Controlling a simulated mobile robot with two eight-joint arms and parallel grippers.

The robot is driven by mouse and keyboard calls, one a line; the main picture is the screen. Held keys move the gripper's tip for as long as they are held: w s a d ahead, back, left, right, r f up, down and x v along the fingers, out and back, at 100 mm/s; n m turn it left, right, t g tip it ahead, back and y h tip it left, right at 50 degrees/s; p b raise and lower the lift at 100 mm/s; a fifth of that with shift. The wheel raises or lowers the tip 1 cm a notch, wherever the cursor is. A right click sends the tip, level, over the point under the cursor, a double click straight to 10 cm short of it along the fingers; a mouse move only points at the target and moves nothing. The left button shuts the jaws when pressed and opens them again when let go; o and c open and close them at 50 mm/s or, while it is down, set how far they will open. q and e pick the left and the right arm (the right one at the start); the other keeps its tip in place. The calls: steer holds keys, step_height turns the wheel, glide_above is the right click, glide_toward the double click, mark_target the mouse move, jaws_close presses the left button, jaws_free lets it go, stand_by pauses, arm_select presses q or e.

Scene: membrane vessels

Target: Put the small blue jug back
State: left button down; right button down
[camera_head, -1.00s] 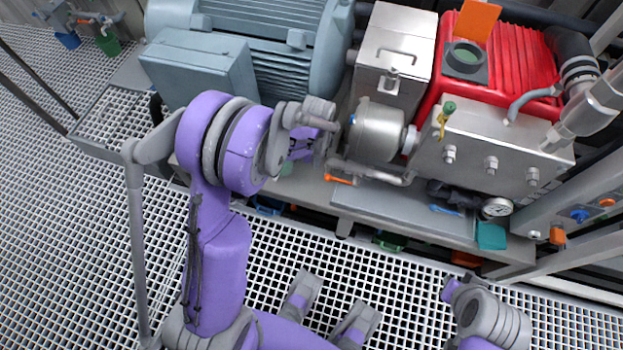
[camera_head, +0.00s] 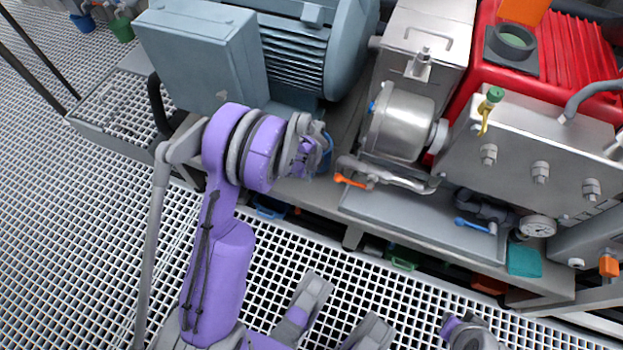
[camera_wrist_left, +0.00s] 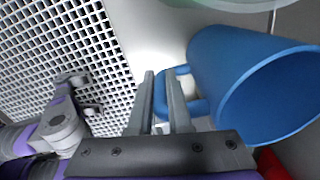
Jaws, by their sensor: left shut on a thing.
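The small blue jug (camera_wrist_left: 232,85) fills the right of the left wrist view, its round open mouth toward the lower right. My left gripper (camera_wrist_left: 162,88) is shut on the jug's blue handle, with one finger on each side of it. In the head view only a sliver of the jug (camera_head: 326,146) shows behind my left gripper (camera_head: 308,158), over the near edge of the skid, left of the silver pump. The jug's base and what lies under it are hidden.
The silver pump (camera_head: 402,126) with an orange-handled valve (camera_head: 350,181) stands just right of the gripper. The blue-grey motor (camera_head: 300,45) is behind. A blue container (camera_head: 84,22) and a green one (camera_head: 121,28) are at the far upper left. Grating floor lies open in front.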

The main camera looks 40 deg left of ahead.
arm_select(q)
steer(key=shift+f+b, duration=0.5)
steer(key=shift+f, duration=1.35)
steer(key=shift+f, duration=0.2)
steer(key=c, duration=0.8)
jaws_free()
steer(key=shift+c, duration=0.2)
steer(key=shift+r, duration=0.15)
